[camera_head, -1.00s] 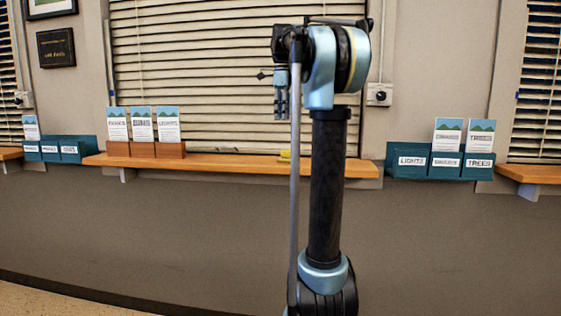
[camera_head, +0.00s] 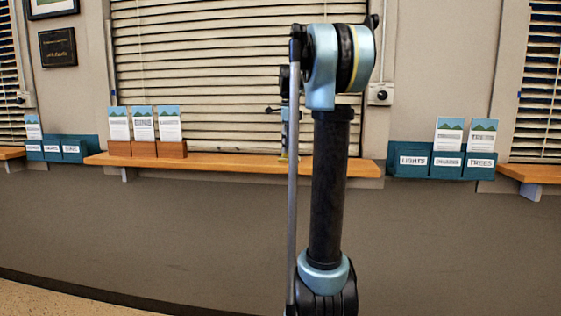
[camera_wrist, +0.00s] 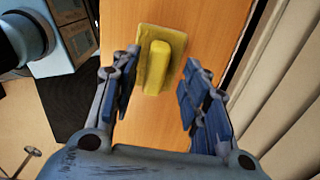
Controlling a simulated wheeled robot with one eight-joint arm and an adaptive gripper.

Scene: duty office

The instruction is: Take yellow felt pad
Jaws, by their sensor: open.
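The yellow felt pad (camera_wrist: 160,58) lies on the orange wooden shelf (camera_wrist: 199,28) in the wrist view. It is a flat yellow piece with a raised, narrower yellow block on top. My gripper (camera_wrist: 158,88) is open, with one finger to each side of the pad's near end. The fingers appear apart from it. In the head view my gripper (camera_head: 284,152) hangs just over the shelf (camera_head: 232,163), partly behind my arm. The pad is mostly hidden there.
Brochures in a wooden holder (camera_head: 145,149) stand on the shelf to the left. Teal brochure racks (camera_head: 440,163) hang on the wall at right and left. Window blinds (camera_head: 205,80) rise close behind the shelf. The shelf between holder and gripper is clear.

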